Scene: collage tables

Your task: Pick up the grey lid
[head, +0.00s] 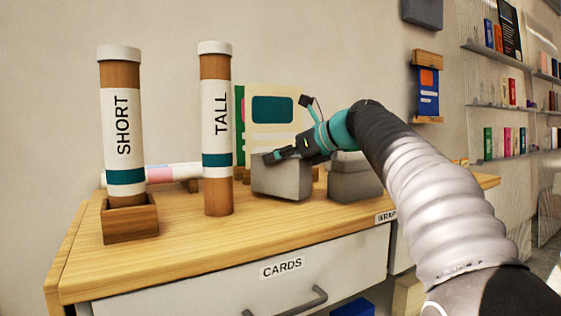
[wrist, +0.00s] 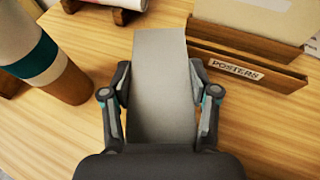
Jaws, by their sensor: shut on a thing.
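My gripper (head: 284,155) is shut on a plain grey piece, which I take to be the grey lid (head: 282,181). It sits slightly tilted just above or on the wooden table; I cannot tell whether it touches. In the wrist view the grey lid (wrist: 160,70) is a smooth slab between the two fingers of my gripper (wrist: 160,100), reaching out past their tips. A second grey block-like box (head: 355,182) stands to the right, partly hidden behind my arm.
The tube marked TALL (head: 216,130) stands close left of the held piece. The tube marked SHORT (head: 122,130) stands in a wooden holder (head: 130,222). A wooden rack marked POSTERS (wrist: 240,72) is beyond the fingers. The front table top (head: 190,247) is clear.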

